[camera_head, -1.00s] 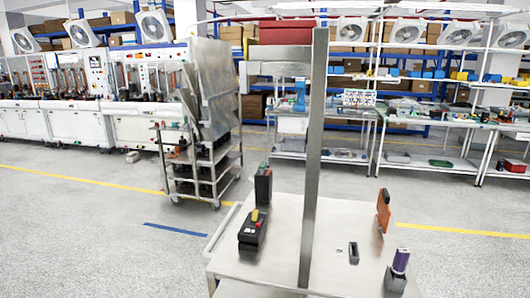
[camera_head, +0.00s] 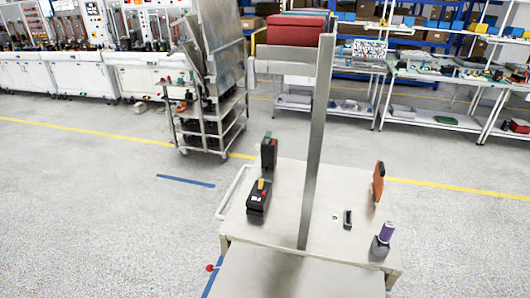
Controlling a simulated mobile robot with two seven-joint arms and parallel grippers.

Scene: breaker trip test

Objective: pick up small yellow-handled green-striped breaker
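A small black breaker with a yellow handle and a red spot (camera_head: 257,201) lies on the left part of the cart top (camera_head: 283,215). I cannot make out a green stripe on it at this size. A taller dark breaker-like block (camera_head: 268,153) stands upright just behind it, apart from it. Neither of my grippers is in view, and nothing is seen touching the breakers.
A metal post (camera_head: 317,150) rises from the cart's middle. Right of it are an orange upright piece (camera_head: 378,182), a small grey socket (camera_head: 347,219) and a purple-topped cylinder (camera_head: 386,234). A shelf trolley (camera_head: 210,125) stands behind left.

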